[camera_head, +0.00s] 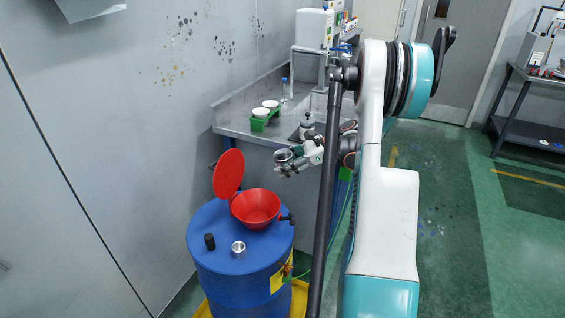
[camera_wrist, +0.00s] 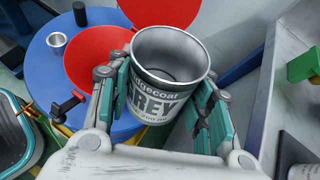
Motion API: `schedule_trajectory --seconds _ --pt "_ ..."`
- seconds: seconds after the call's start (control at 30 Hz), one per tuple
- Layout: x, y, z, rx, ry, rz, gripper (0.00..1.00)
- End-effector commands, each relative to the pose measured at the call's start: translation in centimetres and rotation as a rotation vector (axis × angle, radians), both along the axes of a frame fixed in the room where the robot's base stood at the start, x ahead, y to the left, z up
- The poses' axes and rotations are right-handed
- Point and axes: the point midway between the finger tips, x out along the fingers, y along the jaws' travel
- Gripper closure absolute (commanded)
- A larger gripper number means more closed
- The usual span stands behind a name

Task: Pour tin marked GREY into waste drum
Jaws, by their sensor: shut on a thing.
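My gripper (camera_head: 299,163) is shut on a metal tin (camera_head: 283,156) and holds it in the air just beyond the blue drum. The tin (camera_wrist: 168,95) shows large in the wrist view, between the green finger pads of the gripper (camera_wrist: 170,110). In the wrist view the funnel (camera_wrist: 95,60) lies beyond the tin.
A small metal cup (camera_head: 238,248) and a black cap (camera_head: 210,241) stand on the drum top. A bench (camera_head: 232,118) behind holds a green rack (camera_head: 264,122) with white cups and a bottle (camera_head: 306,126). A grey wall is close on the left.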

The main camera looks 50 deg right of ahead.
Motion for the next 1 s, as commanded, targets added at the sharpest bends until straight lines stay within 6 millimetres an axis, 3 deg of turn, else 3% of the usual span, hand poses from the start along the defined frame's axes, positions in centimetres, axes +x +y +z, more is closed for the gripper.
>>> schedule_trajectory --seconds 0.27,0.73,1.0 --pt "0.1 0.2 -0.3 -0.288 0.055 0.003 0.79" --pt "0.3 1.1 -5.0 -0.748 0.142 0.004 0.79" --pt "0.2 0.8 -4.8 -0.734 0.140 0.000 0.79"
